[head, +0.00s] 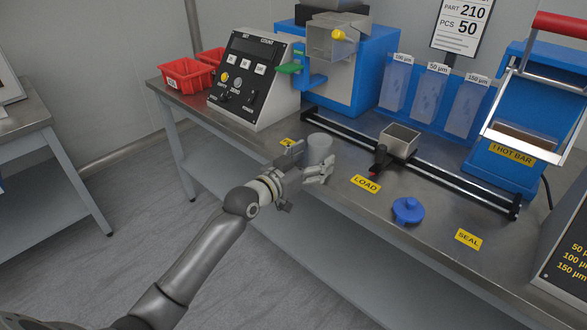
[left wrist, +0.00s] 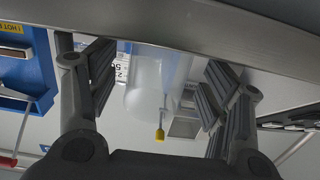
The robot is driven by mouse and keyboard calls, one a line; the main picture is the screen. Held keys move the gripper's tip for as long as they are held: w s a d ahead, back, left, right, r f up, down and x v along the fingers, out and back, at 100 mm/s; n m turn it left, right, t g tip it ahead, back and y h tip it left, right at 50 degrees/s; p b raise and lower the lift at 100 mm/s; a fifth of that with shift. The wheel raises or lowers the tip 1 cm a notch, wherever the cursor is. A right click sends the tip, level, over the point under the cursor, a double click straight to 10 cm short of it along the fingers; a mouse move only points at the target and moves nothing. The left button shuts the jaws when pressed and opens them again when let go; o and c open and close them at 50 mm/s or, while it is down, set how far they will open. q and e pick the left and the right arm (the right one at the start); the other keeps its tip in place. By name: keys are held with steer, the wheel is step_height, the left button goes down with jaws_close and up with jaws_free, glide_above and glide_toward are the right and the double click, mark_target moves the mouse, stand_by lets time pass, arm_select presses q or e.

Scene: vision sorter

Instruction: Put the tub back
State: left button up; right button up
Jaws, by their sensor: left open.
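The tub (head: 319,148), a pale grey, translucent cylinder, stands upright on the metal bench in the head view, left of the LOAD label. My left gripper (head: 306,164) is at the tub's near side, low by the bench edge, with its fingers spread. In the left wrist view the whitish tub (left wrist: 145,88) shows between the two open fingers, with a visible gap to each side. Whether the fingers reach around it is hard to tell. My right gripper is not in view.
A black rail with an open metal box (head: 401,140) runs behind the tub. A blue knobbed piece (head: 407,210) lies between the LOAD label (head: 366,184) and SEAL label (head: 468,239). A control box (head: 253,80) and red bins (head: 187,75) stand left; the hot bar machine (head: 510,130) stands right.

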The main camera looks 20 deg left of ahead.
arm_select(q)
steer(key=f+v, duration=0.1)
steer(key=v, duration=0.8)
steer(key=s+d+f+g+y, duration=0.1)
steer(key=s+f+g, duration=0.25)
steer(key=f, duration=0.45)
steer(key=s+d+f+n+g+y, duration=0.1)
steer(key=s+f+g, duration=0.1)
steer(key=s+f, duration=0.5)
steer(key=s+d+f+g+y, duration=0.1)
steer(key=s+f+g, duration=0.15)
steer(key=f, duration=0.75)
steer(key=s+f+g+y, duration=0.1)
steer(key=s+f+g, duration=0.1)
steer(key=s+f, duration=0.3)
steer(key=s+f+g+y, duration=0.1)
steer(key=s+f+g, duration=0.2)
steer(key=s, duration=0.9)
step_height(320, 180, down, 3)
steer(key=shift+d+n+g+p, duration=0.25)
steer(key=shift+n+g+p, duration=0.05)
steer(key=shift+n+p, duration=0.15)
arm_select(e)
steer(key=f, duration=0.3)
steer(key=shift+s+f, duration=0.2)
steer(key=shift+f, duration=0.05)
